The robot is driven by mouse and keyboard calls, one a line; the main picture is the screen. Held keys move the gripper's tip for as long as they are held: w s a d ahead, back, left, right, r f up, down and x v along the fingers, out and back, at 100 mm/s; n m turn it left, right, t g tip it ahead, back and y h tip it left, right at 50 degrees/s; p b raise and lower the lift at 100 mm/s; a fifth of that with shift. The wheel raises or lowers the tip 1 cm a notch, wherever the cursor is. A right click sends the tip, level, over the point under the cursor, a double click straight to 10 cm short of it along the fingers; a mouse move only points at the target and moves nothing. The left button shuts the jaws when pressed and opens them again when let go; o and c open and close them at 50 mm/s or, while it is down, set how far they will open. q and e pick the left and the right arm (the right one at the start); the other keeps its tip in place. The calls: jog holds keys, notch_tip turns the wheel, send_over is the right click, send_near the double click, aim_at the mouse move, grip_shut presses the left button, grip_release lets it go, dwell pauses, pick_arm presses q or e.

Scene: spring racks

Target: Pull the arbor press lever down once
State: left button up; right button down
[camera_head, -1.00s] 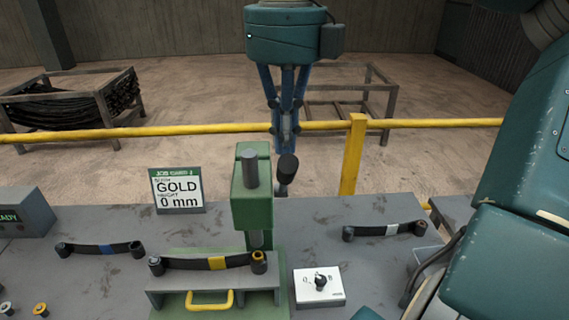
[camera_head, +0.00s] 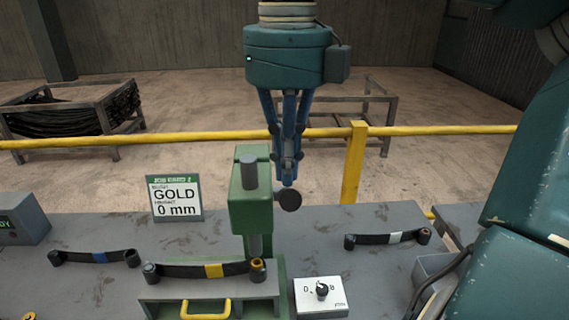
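The green arbor press (camera_head: 251,205) stands on the bench with a grey ram below its head. Its lever ends in a dark round knob (camera_head: 289,200), to the right of the press head and facing me. My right gripper (camera_head: 287,180) points straight down with its blue fingers drawn together, directly above the knob in the picture. Its fingertips appear to meet the lever just behind the knob; exact contact is hidden. A leaf spring with a gold band (camera_head: 213,271) lies across the press bed, its right gold-bushed eye under the ram. My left gripper is out of view.
A job card (camera_head: 175,198) reads GOLD, 0 mm. A white dial box (camera_head: 321,296) sits right of the press. Leaf springs with a blue band (camera_head: 97,257) and a white band (camera_head: 392,238) lie at either side. A yellow rail (camera_head: 210,139) runs behind.

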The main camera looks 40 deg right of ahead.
jog(key=shift+s+a+f+b, duration=0.25)
jog(key=shift+f+b, duration=0.15)
jog(key=shift+f, duration=0.1)
jog(key=shift+s+a+f+b, duration=0.15)
jog(key=shift+s+f+b, duration=0.15)
jog(key=shift+f, duration=0.2)
jog(key=shift+s+a+f+b, duration=0.2)
jog(key=shift+f+b, duration=0.25)
jog(key=shift+f, duration=0.2)
jog(key=shift+s+a+f+b, duration=0.15)
jog(key=shift+s+f+b, duration=0.05)
jog(key=shift+f+b, duration=0.45)
jog(key=shift+s+a+f+b, duration=0.15)
jog(key=shift+f+b, duration=0.45)
jog(key=shift+s+a+f+b, duration=0.15)
jog(key=shift+s+f+b, duration=0.05)
jog(key=shift+f+b, duration=0.45)
notch_tip(320, 180, down, 4)
jog(key=b, duration=0.3)
jog(key=shift+s+a+f, duration=0.15)
jog(key=shift+f, duration=0.05)
